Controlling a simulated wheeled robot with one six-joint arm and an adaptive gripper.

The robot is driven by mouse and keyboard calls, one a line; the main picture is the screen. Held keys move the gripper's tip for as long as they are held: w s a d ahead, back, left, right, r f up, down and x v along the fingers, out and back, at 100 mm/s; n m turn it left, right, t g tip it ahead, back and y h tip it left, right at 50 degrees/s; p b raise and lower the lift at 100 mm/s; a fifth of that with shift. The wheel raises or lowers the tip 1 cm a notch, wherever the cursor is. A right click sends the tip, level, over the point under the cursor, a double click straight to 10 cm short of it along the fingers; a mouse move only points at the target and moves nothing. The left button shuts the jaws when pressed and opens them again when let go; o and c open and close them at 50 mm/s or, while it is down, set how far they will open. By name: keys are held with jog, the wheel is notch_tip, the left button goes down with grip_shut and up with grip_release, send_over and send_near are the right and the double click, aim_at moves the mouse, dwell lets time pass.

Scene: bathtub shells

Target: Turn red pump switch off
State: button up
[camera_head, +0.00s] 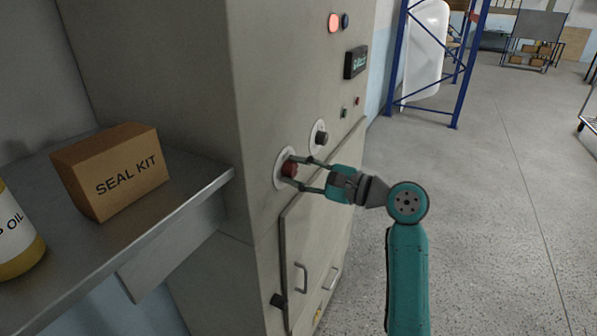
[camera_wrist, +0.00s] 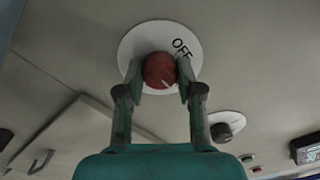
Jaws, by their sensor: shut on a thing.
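The red pump switch (camera_head: 290,168) is a round red knob on a white dial plate (camera_head: 280,180) on the cabinet front. My gripper (camera_head: 300,173) reaches it from the right, with one finger on each side of the knob. In the wrist view the red knob (camera_wrist: 158,68) sits between the fingertips (camera_wrist: 159,77), which are shut on it. The plate reads OFF (camera_wrist: 182,47) at its upper right. A short pale mark on the knob's face points toward the lower right, away from the OFF lettering. Other lettering on the plate is hidden or out of sight.
A dark knob (camera_head: 320,138) on its own white plate is close by, also in the wrist view (camera_wrist: 221,132). Cabinet doors with handles (camera_head: 301,279) are below. A shelf (camera_head: 195,190) with a SEAL KIT box (camera_head: 115,172) stands left.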

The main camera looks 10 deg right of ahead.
jog(key=n, duration=0.8)
jog(key=shift+f+n, duration=0.1)
jog(key=shift+n, duration=0.3)
jog(key=n, duration=0.8)
jog(key=shift+f+n, duration=0.1)
jog(key=shift+n, duration=0.2)
jog(key=o, duration=1.1)
jog(key=shift+o, duration=0.2)
